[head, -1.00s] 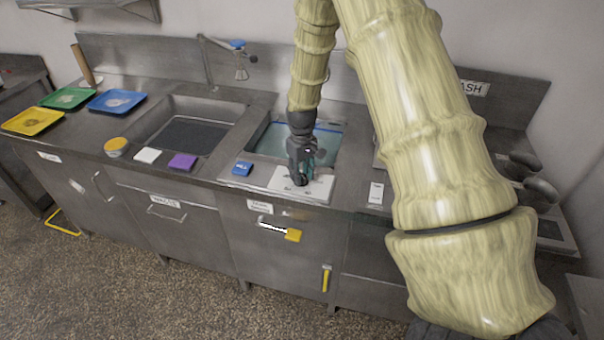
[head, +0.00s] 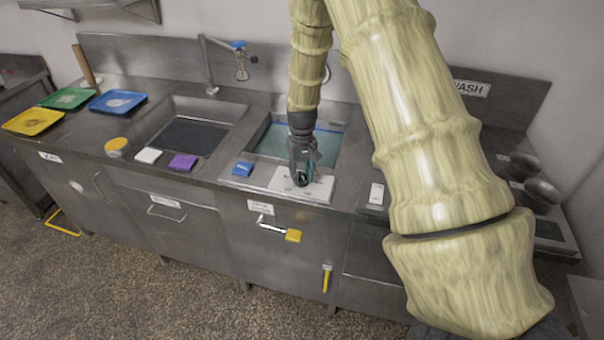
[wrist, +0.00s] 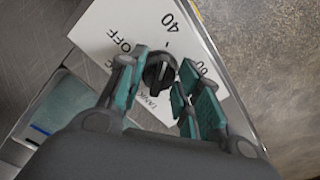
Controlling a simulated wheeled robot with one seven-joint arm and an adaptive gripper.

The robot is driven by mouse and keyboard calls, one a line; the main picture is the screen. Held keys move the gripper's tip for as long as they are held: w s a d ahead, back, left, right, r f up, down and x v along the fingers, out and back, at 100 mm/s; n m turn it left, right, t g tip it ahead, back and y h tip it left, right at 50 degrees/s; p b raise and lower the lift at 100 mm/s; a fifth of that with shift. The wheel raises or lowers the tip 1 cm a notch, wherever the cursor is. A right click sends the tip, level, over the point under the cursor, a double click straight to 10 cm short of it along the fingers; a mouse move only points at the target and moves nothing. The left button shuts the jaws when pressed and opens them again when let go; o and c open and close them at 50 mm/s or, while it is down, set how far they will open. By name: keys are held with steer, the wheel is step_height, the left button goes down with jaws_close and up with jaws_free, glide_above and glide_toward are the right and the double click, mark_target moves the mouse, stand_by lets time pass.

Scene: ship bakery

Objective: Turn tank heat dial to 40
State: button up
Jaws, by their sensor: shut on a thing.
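The tank heat dial (wrist: 160,72) is a black round knob with a raised grip bar. It sits on a white panel (wrist: 101,20) printed with OFF, 40, 60 and TANK. In the head view my gripper (head: 301,180) points down onto the white panel (head: 318,190) at the counter's front edge, and hides the dial.
A water-filled tank (head: 270,140) lies just behind the panel. A blue block (head: 242,169) is left of it, and a white switch plate (head: 376,194) is to the right. An empty sink (head: 190,135), purple sponge (head: 183,162) and coloured trays (head: 117,101) stand farther left.

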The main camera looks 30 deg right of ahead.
mark_target(302, 175)
steer(key=o, duration=1)
steer(key=shift+w, duration=0.1)
steer(key=shift+r, duration=0.1)
step_height(302, 175, up, 12)
steer(key=shift+d+f, duration=0.1)
